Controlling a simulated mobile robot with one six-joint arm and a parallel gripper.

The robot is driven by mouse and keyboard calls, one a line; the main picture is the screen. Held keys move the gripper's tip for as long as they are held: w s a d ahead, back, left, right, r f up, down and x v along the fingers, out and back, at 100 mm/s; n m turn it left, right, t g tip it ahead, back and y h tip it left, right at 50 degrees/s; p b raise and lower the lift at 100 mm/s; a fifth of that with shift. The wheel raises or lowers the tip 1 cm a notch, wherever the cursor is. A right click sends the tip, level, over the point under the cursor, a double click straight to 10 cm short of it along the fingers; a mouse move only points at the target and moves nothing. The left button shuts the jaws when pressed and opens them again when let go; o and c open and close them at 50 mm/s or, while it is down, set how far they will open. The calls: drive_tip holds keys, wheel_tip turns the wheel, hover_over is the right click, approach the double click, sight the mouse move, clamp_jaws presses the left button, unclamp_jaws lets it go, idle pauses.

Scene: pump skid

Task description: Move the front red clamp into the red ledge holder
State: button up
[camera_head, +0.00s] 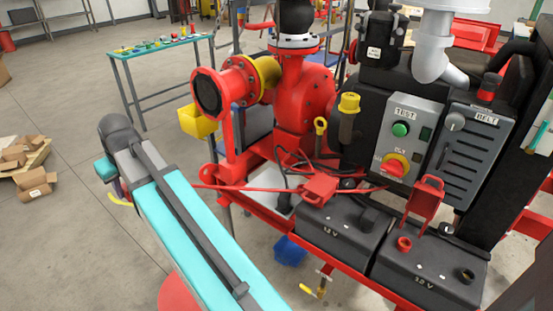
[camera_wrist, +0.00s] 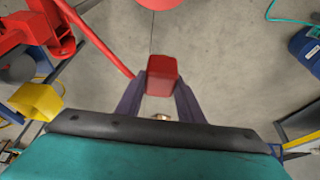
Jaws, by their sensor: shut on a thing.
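My gripper (camera_wrist: 161,88) is shut on a red block-shaped piece, seemingly the front red clamp (camera_wrist: 162,75), and holds it above the floor in the wrist view. A red cable-like strand comes close to it from the upper left; I cannot tell if they join. In the head view my gripper (camera_head: 118,190) is at the left, mostly behind my arm, and the held piece is hidden. A red upright bracket, possibly the red ledge holder (camera_head: 425,197), stands at the right by the control panel. My gripper is far left of it.
Two black batteries (camera_head: 345,230) sit in front of the panel (camera_head: 408,135), with a red box-shaped piece (camera_head: 320,188) on the left one. The red pump (camera_head: 300,95) and a yellow bin (camera_head: 197,121) stand behind my arm. Open floor (camera_head: 60,225) lies at the left.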

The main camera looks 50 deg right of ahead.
drive_tip(key=s+d+f+p, duration=0.1)
drive_tip(key=s+d, duration=0.2)
drive_tip(key=d, duration=0.7)
drive_tip(key=s+d+f+p, duration=0.2)
drive_tip(key=s+d, duration=0.1)
drive_tip(key=d, duration=0.7)
drive_tip(key=s+d+f+p, duration=0.1)
drive_tip(key=s+d, duration=0.1)
drive_tip(key=d, duration=0.8)
drive_tip(key=s+d+f+p, duration=0.1)
drive_tip(key=s+d, duration=0.9)
drive_tip(key=s+d+f+p, duration=0.2)
drive_tip(key=s+d, duration=0.8)
drive_tip(key=d, duration=0.1)
drive_tip(key=shift+f, duration=0.25)
drive_tip(key=shift+f, duration=0.15)
drive_tip(key=shift+f+b, duration=1.35)
drive_tip(key=shift+f, duration=1.25)
drive_tip(key=shift+f+b, duration=1.1)
drive_tip(key=shift+f, duration=0.6)
